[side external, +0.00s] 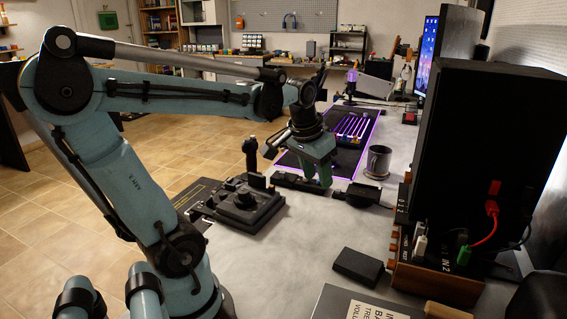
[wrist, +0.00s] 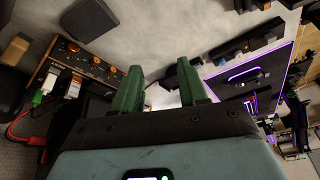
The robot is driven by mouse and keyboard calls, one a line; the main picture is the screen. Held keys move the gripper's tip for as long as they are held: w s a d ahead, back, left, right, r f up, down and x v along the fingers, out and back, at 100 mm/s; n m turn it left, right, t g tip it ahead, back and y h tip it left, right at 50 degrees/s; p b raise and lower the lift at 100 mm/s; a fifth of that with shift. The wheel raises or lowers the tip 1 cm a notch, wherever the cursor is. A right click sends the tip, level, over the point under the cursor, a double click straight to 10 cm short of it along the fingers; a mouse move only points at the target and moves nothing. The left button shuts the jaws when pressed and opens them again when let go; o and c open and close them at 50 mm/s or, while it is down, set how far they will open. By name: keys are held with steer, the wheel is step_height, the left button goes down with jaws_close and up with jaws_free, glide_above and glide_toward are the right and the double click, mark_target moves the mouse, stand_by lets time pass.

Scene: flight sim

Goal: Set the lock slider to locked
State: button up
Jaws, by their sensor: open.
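My gripper (side external: 318,172) hangs over the grey desk, its green fingers pointing down above a low black bar-shaped unit (side external: 289,184). In the wrist view the two green fingers (wrist: 160,86) stand apart with nothing held between them. I cannot make out the lock slider in either view. A black flight control base (side external: 240,205) with an upright stick (side external: 251,155) sits left of my gripper. Whether the fingertips touch the black unit cannot be told.
A dark mug (side external: 378,161) and a small black device (side external: 364,195) stand right of my gripper. A purple-edged mat (side external: 312,160) lies behind. A large black case (side external: 485,130) walls off the right.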

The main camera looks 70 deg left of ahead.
steer(key=s+d+f+m+t, duration=0.1)
steer(key=d+f+m+t, duration=0.1)
steer(key=d, duration=0.8)
steer(key=shift+m+t+h, duration=0.4)
steer(key=shift+t, duration=0.1)
steer(key=d, duration=0.1)
steer(key=d+f, duration=0.1)
steer(key=shift+s+d+m+t+h, duration=0.3)
steer(key=shift+s+d+m+t, duration=0.05)
steer(key=shift+s+m+t, duration=0.05)
